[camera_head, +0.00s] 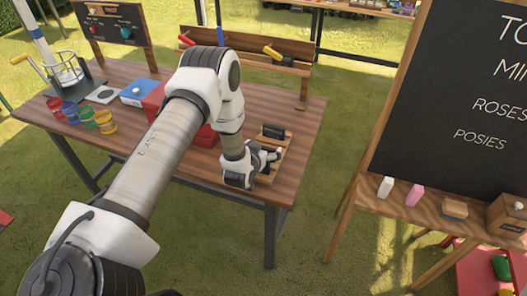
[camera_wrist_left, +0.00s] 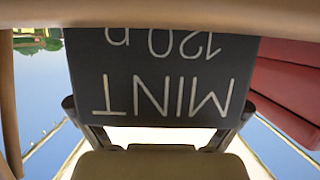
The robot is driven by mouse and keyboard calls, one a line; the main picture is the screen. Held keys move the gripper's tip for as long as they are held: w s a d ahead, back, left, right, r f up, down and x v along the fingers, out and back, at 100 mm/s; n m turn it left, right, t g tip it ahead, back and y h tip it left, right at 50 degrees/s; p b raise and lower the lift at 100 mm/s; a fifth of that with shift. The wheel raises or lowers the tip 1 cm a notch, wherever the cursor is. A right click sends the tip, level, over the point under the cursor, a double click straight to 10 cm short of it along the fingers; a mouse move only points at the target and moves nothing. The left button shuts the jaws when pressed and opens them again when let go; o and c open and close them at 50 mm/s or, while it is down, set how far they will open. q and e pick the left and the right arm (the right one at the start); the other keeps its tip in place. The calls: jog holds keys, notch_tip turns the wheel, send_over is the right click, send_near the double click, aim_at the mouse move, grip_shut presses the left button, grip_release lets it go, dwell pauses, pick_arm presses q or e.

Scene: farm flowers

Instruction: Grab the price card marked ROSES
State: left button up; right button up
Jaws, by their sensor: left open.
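A black price card (camera_wrist_left: 165,60) fills the middle of the left wrist view, upside down, lettered MINT and 120 p. I cannot read ROSES on any price card. My left gripper (camera_head: 266,156) reaches down over a small wooden rack (camera_head: 284,150) at the table's right end. Its jaws (camera_wrist_left: 158,112) are open, with a finger near each side of the MINT card; I cannot tell whether they touch it. A small dark card or block (camera_head: 273,131) stands on the rack just beyond the gripper; its face is unreadable. My right gripper is not in view.
The wooden table (camera_head: 305,120) also holds a red box (camera_head: 153,100), a blue box (camera_head: 138,91) and several coloured cups (camera_head: 87,117). A wooden tool rack (camera_head: 270,47) stands behind. A chalkboard easel (camera_head: 425,100) stands right, across a grassy gap.

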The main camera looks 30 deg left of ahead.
pick_arm(q)
jog(key=shift+s, duration=0.1)
jog(key=c, duration=0.9)
jog(key=shift+r, duration=0.15)
